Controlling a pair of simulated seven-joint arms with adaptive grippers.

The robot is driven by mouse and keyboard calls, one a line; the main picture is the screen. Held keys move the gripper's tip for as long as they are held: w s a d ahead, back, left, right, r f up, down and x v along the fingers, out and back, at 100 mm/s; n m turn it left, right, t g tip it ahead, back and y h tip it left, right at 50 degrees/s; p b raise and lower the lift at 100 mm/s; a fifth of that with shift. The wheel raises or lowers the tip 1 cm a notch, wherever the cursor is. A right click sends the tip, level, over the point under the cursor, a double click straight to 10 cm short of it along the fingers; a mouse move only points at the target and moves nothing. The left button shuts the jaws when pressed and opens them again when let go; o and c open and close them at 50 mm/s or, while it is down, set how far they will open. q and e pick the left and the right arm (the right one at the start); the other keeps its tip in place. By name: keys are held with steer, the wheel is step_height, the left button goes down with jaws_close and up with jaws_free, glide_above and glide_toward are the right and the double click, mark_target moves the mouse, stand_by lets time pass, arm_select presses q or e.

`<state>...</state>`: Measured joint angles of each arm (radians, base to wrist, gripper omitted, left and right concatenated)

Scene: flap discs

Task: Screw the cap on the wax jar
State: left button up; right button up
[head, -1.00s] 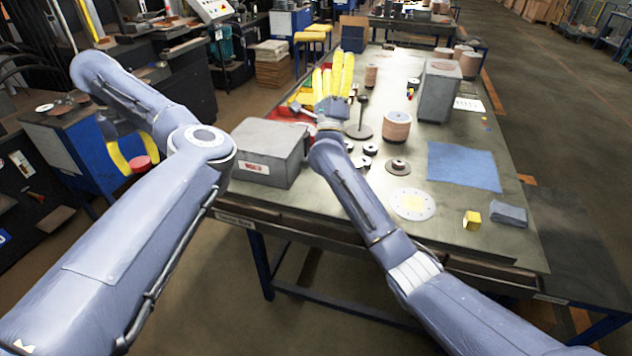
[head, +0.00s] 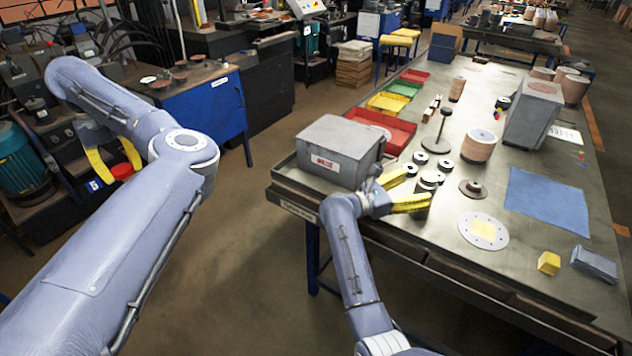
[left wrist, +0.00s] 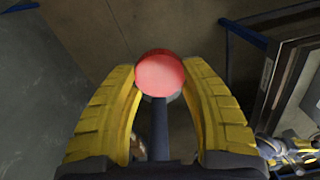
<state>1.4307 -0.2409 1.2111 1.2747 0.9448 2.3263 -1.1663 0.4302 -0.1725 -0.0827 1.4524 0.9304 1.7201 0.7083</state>
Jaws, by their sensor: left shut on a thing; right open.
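The red cap (head: 122,171) is in my left gripper (head: 112,172), held out in the air left of the table. In the left wrist view the round red cap (left wrist: 160,73) sits between the yellow fingertips of that gripper (left wrist: 160,88). A dark upright cylinder with a pale top, which looks like the wax jar (head: 428,182), stands near the table's front edge. My right gripper (head: 418,188) is open at it, one yellow finger on its far-left side and one in front. The front finger hides part of the jar. I cannot tell whether the fingers touch it.
A grey metal box (head: 340,150) stands just left of my right gripper. Small dark discs (head: 419,158) and a flanged disc (head: 473,188) lie close to the jar. A pale round plate (head: 483,230), blue cloth (head: 547,203) and yellow cube (head: 549,262) are to the right.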

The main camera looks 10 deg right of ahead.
steer(key=shift+s+a+f, duration=0.2)
steer(key=shift+s+f, duration=0.05)
steer(key=shift+f, duration=0.3)
steer(key=shift+d, duration=0.15)
steer(key=shift+x, duration=2.4)
steer(key=c, duration=1.7)
